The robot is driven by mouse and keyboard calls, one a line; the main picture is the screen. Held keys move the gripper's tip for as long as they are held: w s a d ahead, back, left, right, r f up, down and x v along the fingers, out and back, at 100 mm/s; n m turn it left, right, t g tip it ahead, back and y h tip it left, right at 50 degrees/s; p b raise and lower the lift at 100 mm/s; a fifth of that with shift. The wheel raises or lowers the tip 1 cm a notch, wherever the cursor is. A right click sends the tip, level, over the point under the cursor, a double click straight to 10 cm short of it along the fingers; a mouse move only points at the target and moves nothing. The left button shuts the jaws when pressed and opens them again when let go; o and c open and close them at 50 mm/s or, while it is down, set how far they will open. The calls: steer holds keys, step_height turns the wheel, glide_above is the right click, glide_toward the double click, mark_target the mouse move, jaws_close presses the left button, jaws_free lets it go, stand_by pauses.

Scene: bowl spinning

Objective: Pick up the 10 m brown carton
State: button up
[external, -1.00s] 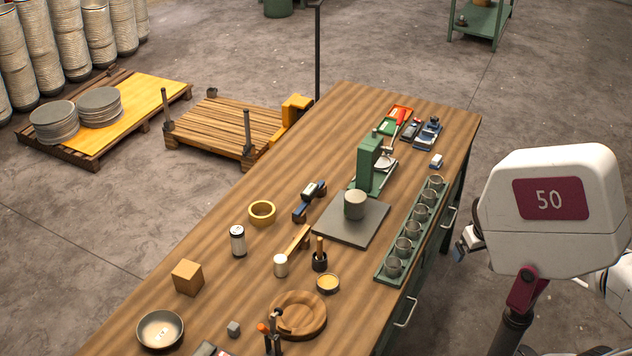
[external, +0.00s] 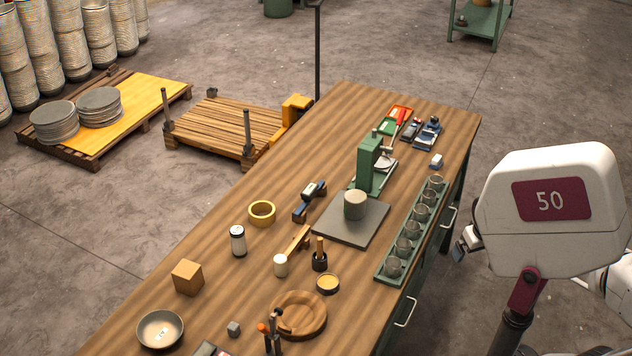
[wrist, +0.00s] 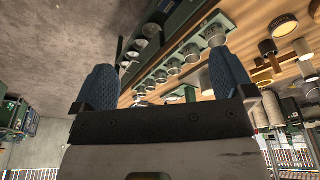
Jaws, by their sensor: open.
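The brown carton (external: 188,278) is a small plain cube on the wooden table toward the front left, behind a grey bowl in the external view. My gripper (external: 461,246) shows only in part at the right of the table in the external view, partly hidden by my white arm link, far from the carton. In the wrist view my gripper (wrist: 160,88) has its two blue pads wide apart with nothing between them. I cannot make out the carton in the wrist view.
The grey bowl (external: 160,329) and a white-and-black can (external: 238,240) stand near the carton. A wooden dish (external: 298,314), a yellow ring (external: 262,213), a green press (external: 371,165) and a green tray of cups (external: 381,277) also occupy the table (external: 130,303).

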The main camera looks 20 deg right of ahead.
stand_by(0.5)
steer(key=w+a+r+n+t+y, duration=0.1)
steer(key=w+a, duration=0.4)
steer(key=w, duration=0.3)
steer(key=w+a+n+t, duration=0.2)
steer(key=w+a, duration=0.3)
steer(key=w, duration=0.3)
steer(key=w+a+f+n+t+y, duration=0.1)
steer(key=w+a, duration=0.5)
steer(key=a, duration=0.3)
steer(key=w+a+f+n+t+y, duration=0.1)
steer(key=w+a+y, duration=0.1)
steer(key=w+a, duration=0.5)
steer(key=n+t+y, duration=0.1)
steer(key=n+y, duration=0.4)
steer(key=y, duration=0.1)
glide_toward(186, 267)
steer(key=x, duration=0.2)
steer(key=shift+f, duration=0.15)
steer(key=shift+a, duration=0.1)
steer(key=shift+x, duration=1.25)
